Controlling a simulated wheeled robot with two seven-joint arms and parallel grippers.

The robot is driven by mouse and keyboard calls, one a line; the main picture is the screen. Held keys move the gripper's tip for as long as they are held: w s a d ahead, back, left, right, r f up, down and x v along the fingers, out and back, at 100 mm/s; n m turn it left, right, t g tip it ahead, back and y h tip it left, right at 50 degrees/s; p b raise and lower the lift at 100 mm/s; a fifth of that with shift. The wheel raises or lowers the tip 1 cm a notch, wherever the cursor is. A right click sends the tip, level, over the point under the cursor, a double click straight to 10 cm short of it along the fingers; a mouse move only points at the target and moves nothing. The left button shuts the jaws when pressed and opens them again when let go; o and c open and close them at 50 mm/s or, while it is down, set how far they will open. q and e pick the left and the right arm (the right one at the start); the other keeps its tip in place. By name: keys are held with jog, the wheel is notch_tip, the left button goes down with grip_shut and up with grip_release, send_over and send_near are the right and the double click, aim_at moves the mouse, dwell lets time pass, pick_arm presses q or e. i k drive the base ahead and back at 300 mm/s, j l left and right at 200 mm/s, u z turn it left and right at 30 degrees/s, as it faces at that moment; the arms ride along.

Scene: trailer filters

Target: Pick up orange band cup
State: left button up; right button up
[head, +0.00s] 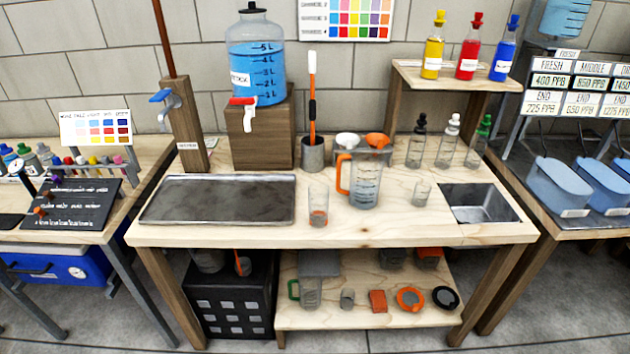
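A clear, tall cup with an orange band low on its side (318,217) stands upright on the wooden table (400,232), near its front middle. It is just right of the dark grey mat and left of a clear measuring jug with an orange handle (366,185). A smaller clear cup (421,194) stands further right. Neither of my grippers is in the head view, so whether they are open or shut is hidden.
The dark mat (218,200) and sink (482,203) flank the cup. Behind are a blue-water jar (257,65) on a wooden block, a brush holder (313,155) and dropper bottles (447,141). The lower shelf (350,317) holds several cups and lids. The table front beside the cup is clear.

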aim_at(318, 192)
jog(key=i+j+z, duration=0.2)
jog(key=i+j, duration=0.2)
jog(key=j, duration=0.2)
jog(key=i+j, duration=0.2)
jog(key=j, duration=0.15)
jog(key=i+j+z, duration=0.25)
jog(key=j, duration=0.4)
jog(key=i+j+z, duration=0.1)
jog(key=i+j, duration=0.15)
jog(key=i+j+z, duration=0.1)
jog(key=j, duration=0.35)
